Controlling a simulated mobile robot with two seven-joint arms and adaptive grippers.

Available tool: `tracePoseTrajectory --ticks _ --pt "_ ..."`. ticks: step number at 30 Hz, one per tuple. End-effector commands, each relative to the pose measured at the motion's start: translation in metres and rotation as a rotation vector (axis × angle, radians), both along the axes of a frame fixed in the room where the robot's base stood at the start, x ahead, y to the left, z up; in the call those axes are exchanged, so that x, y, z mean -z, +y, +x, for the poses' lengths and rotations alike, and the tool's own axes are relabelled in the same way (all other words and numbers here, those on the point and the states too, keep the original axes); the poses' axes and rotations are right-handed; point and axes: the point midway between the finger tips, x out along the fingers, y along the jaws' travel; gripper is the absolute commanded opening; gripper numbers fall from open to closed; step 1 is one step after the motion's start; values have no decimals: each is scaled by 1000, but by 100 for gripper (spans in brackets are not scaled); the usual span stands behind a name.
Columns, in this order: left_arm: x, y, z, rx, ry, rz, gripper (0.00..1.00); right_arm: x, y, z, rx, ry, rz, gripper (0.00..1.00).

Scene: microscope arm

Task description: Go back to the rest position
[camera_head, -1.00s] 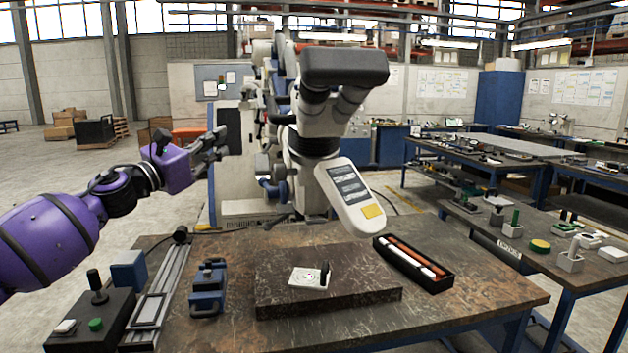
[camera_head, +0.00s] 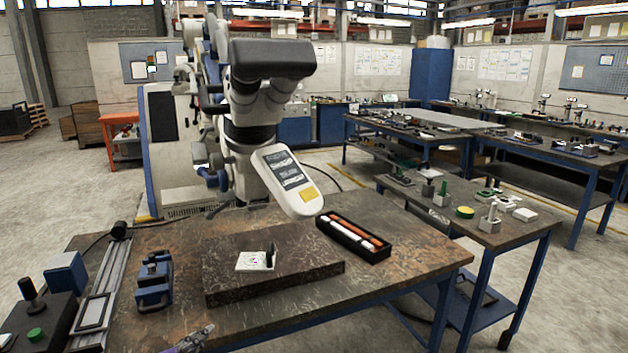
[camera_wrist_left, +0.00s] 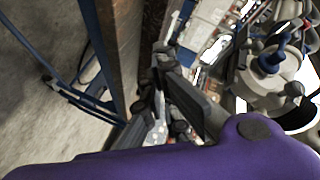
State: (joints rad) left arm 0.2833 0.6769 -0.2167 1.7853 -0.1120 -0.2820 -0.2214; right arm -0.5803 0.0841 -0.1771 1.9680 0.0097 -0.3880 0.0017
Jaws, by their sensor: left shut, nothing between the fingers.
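The microscope (camera_head: 262,118), with a dark eyepiece head and a white control unit with a yellow button, stands behind the workbench (camera_head: 405,262). My left gripper (camera_head: 203,332) shows only as a small grey and purple tip at the bottom edge of the head view, near the bench's front edge. In the left wrist view its dark fingers (camera_wrist_left: 160,72) are together and hold nothing. The rest of the left arm is out of the head view. My right gripper is in neither view.
A dark slab (camera_head: 225,283) bears a small white plate (camera_head: 248,261). A black tray (camera_head: 376,256) with pens lies to its right. A blue clamp (camera_head: 154,284) and a control box (camera_head: 38,318) with a joystick are on the left. The bench's right front is clear.

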Motion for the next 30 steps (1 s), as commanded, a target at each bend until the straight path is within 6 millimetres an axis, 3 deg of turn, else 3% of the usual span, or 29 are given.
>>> tracePoseTrajectory --ticks 1,3,5,9,15,18,23,30 --pt "27 -8 -30 -38 72 -107 0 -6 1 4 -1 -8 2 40" --pt "61 -18 -70 -97 165 -244 0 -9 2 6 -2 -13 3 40" --pt "88 -26 -107 -153 241 -354 0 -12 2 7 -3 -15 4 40" --pt "138 -45 -199 -307 406 -584 0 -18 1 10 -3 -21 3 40" --pt "179 -65 -322 -512 561 -773 0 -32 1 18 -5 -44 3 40" --pt "192 -68 -366 -587 609 -806 0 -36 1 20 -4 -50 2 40" --pt "202 -67 -400 -636 649 -812 0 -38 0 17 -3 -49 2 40" --pt "205 -66 -405 -639 657 -807 0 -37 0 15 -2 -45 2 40"
